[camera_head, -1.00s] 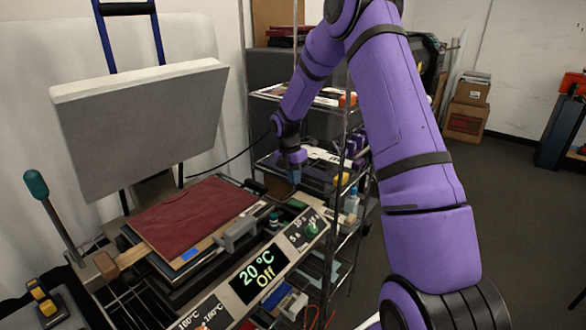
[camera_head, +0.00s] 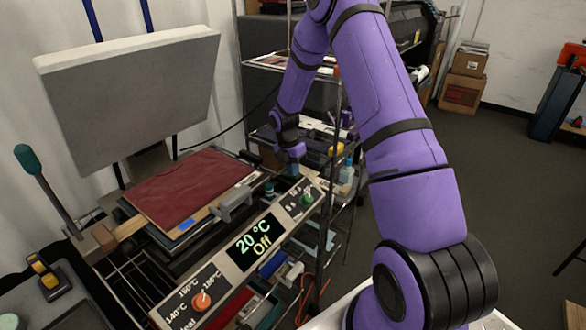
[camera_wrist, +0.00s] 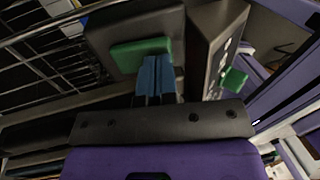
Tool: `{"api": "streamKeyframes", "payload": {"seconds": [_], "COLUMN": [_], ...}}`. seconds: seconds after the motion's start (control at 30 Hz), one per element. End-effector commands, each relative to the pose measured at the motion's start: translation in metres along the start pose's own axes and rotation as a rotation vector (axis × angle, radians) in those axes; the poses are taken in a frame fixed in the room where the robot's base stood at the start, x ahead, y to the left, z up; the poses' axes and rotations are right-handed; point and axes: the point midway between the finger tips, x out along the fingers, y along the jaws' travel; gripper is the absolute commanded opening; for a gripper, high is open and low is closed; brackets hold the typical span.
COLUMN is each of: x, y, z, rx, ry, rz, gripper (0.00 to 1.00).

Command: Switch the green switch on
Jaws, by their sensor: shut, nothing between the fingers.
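The green switch (camera_wrist: 140,54) is a flat green block on a dark box in the wrist view. I cannot tell whether it is pressed. My gripper (camera_wrist: 156,62) has its blue fingers together and empty. Their tips overlap the lower right part of the switch; contact is unclear. In the head view my gripper (camera_head: 293,168) is just behind the far right end of the control panel (camera_head: 217,265), and the switch cannot be made out there. The panel's display (camera_head: 256,242) reads "20 °C Off".
A green knob (camera_wrist: 234,79) is right of my fingers in the wrist view; it also shows in the head view (camera_head: 307,197). An orange knob (camera_head: 201,300) is on the same panel. The press's raised plate (camera_head: 130,95) stands left. A wire shelf (camera_head: 345,210) is close behind my gripper.

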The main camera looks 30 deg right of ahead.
Motion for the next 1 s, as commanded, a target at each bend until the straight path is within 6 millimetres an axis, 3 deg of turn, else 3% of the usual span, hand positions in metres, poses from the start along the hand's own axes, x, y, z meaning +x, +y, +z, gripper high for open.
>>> {"api": "streamKeyframes", "payload": {"seconds": [1.0], "x": [-0.002], "y": [0.013], "z": [0.000], "rx": [0.000], "ry": [0.000], "rz": [0.049], "gripper": [0.00]}}
